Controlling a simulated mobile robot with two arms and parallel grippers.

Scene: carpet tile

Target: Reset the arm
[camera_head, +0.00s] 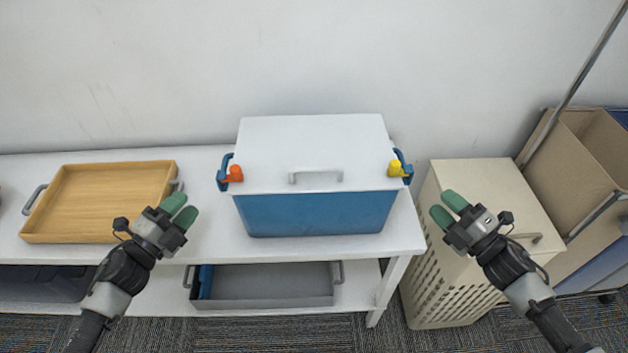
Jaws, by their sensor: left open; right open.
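My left gripper (180,210) is open and empty, with green fingertips. It hovers in front of the white table, between the wooden tray and the blue box. My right gripper (447,208) is open and empty, in front of the beige hamper at the right. Both arms reach in from the lower corners and touch nothing that I can see.
A blue box (315,215) with a white lid (312,145) stands on the white table (215,245). A wooden tray (105,200) lies at the left. A grey tray (265,285) sits on the lower shelf.

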